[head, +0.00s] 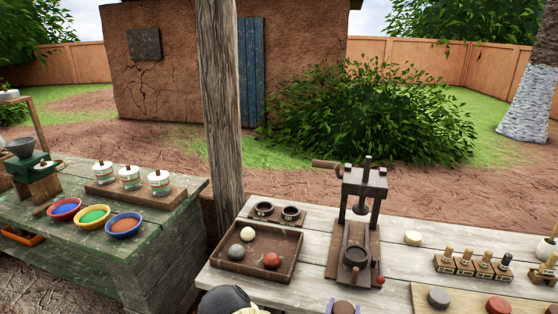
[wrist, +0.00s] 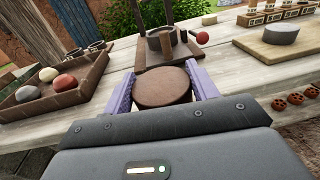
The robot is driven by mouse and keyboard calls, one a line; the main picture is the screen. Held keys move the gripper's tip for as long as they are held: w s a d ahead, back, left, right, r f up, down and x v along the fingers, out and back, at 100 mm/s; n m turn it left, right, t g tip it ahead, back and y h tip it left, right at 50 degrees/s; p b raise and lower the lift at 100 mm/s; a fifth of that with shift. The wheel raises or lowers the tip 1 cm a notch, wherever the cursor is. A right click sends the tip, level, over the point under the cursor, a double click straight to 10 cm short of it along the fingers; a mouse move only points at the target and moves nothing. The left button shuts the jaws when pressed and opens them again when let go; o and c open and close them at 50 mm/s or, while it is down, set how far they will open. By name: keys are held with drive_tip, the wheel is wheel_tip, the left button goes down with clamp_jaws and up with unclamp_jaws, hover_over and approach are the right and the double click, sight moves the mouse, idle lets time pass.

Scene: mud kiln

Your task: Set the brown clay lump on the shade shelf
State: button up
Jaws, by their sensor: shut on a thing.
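My gripper (wrist: 164,80) is shut on a round brown clay lump (wrist: 166,92), with a purple finger on each side of it. In the wrist view the lump is held at the near edge of the pale plank table, in front of the press. In the head view my gripper (head: 344,305) and the top of the brown lump (head: 344,309) show at the bottom edge, partly cut off. I cannot tell for sure which thing is the shade shelf; a wooden stand (head: 38,124) is partly in view at the far left.
On the pale table (head: 230,272) are a tray (head: 222,262) with three balls, a screw press (head: 362,210), stamps (head: 480,264) and a board (head: 455,306) with grey and red lumps. A green table (head: 165,245) on the left holds pigment bowls and jars. A post (head: 220,100) rises between the tables.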

drive_tip(key=s+a+f+n+t+y+p, duration=0.1)
drive_tip(key=s+a+f+n+y, duration=0.2)
drive_tip(key=f+y, duration=0.3)
wheel_tip(320, 180, down, 3)
drive_tip(key=shift+s+f+n+y, duration=0.1)
drive_tip(key=shift+s+n+y, duration=0.2)
drive_tip(key=shift+s+n, duration=0.4)
drive_tip(key=shift+a, duration=0.15)
drive_tip(key=w+d+r, duration=0.4)
drive_tip(key=d+r, duration=0.1)
drive_tip(key=d, duration=0.2)
drive_tip(key=shift+w+r, duration=0.2)
drive_tip(key=shift+r, duration=0.05)
drive_tip(key=shift+w+d, duration=0.1)
